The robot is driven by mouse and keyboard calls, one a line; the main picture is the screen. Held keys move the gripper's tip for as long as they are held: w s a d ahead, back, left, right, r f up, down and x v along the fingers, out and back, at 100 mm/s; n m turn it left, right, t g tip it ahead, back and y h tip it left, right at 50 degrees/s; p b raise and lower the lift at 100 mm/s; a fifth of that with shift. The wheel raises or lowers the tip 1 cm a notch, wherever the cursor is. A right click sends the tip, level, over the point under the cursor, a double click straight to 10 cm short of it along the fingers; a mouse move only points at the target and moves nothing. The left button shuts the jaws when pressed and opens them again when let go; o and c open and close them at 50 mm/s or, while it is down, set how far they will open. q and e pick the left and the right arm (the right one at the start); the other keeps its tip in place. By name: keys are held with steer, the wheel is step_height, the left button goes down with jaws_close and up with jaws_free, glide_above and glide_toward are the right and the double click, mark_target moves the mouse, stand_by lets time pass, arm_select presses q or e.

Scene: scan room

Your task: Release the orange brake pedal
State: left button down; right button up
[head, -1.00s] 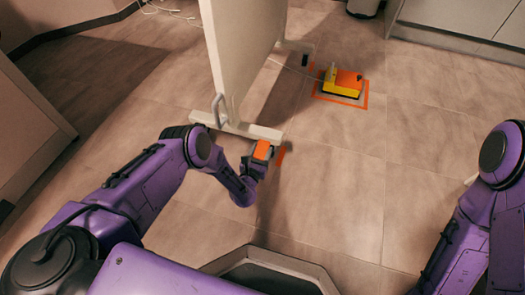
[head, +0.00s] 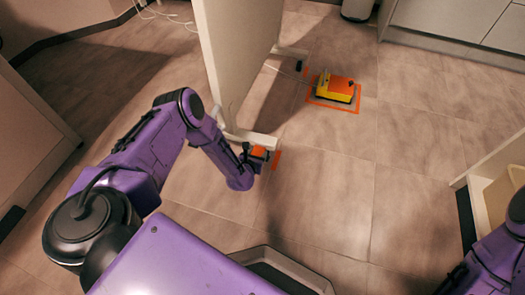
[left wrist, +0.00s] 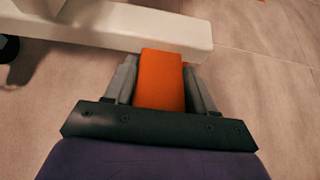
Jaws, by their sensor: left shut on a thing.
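The orange brake pedal (left wrist: 160,82) sits at the end of the pale foot bar of a standing panel. My left gripper (left wrist: 163,72) is shut on it, one grey finger on each side. In the head view the pedal (head: 259,152) is a small orange patch, partly hidden by my left gripper (head: 253,156). The pale foot bar (left wrist: 105,28) lies just beyond the pedal in the left wrist view. My right arm shows at the lower right of the head view, but its gripper is out of view.
The tall pale panel (head: 230,60) rises behind the pedal. A yellow and orange foot switch (head: 336,88) stands inside an orange floor outline farther back. A pale open unit (head: 490,190) is at the right edge. The floor between is clear.

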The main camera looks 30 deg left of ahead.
mark_target(257, 153)
arm_select(q)
steer(key=shift+s, duration=0.1)
steer(key=shift+c, duration=2.2)
jaws_free()
steer(key=p+v, duration=0.2)
steer(key=v, duration=0.1)
steer(key=shift+r, duration=0.4)
steer(key=p+v, duration=0.2)
steer(key=v, duration=0.5)
steer(key=shift+s+f+p, duration=0.15)
steer(key=shift+f+p, duration=0.1)
steer(key=shift+p, duration=0.1)
arm_select(e)
steer(key=shift+m+t+h, duration=0.5)
steer(key=shift+m+t, duration=0.1)
steer(key=r, duration=0.1)
steer(key=w+r, duration=0.1)
steer(key=r, duration=0.2)
steer(key=shift+w+d+r, duration=0.25)
steer(key=shift+r, duration=0.1)
